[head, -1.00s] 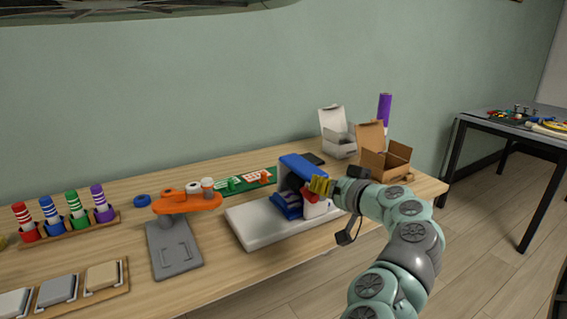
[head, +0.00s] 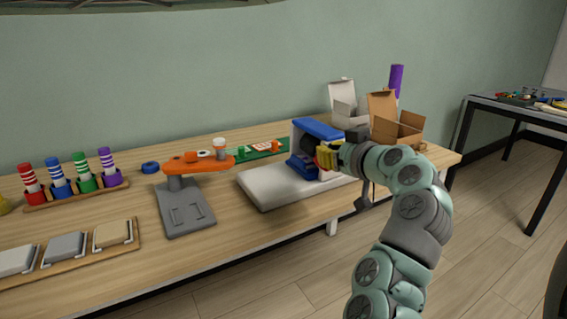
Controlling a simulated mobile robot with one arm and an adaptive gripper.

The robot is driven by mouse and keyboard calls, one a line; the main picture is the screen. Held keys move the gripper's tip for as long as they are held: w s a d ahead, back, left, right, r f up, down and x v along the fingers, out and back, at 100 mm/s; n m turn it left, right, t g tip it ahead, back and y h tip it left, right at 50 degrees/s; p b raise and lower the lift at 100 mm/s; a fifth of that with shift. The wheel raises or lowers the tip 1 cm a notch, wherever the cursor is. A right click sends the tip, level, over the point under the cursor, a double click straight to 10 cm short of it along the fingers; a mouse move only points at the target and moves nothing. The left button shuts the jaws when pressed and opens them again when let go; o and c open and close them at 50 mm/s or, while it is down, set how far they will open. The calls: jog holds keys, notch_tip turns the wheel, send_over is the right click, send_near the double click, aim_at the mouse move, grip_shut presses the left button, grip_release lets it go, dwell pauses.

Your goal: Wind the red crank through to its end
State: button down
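A blue machine (head: 318,130) stands on a pale grey base (head: 268,190) on the wooden table. My gripper (head: 326,155), with yellow fingers, is at the right side of the blue machine. A small red part, apparently the red crank (head: 318,147), shows just beside the fingertips. Most of it is hidden behind my gripper. I cannot tell whether the fingers are closed on it or only next to it.
An orange-armed grey stand (head: 185,208) is left of the machine. A white box (head: 345,112) and an open cardboard box (head: 397,130) stand behind my gripper. Coloured striped pegs in a rack (head: 75,192) and a tray of pads (head: 66,251) are at the left.

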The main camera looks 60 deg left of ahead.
aim_at(326, 169)
jog(key=f+n+b, duration=0.1)
jog(key=b, duration=0.2)
jog(key=s+f+n+t+b, duration=0.1)
jog(key=f+n+b, duration=0.1)
jog(key=b, duration=0.2)
jog(key=shift+s+a+f+n, duration=0.15)
jog(key=shift+f+n, duration=0.15)
jog(key=n+b, duration=0.1)
jog(key=b, duration=0.1)
jog(key=f+n+t+b, duration=0.1)
jog(key=b, duration=0.1)
jog(key=n+b, duration=0.1)
jog(key=shift+w+f+t+b, duration=0.2)
jog(key=shift+f+t+b, duration=0.1)
jog(key=shift+b, duration=0.1)
jog(key=shift+r, duration=0.1)
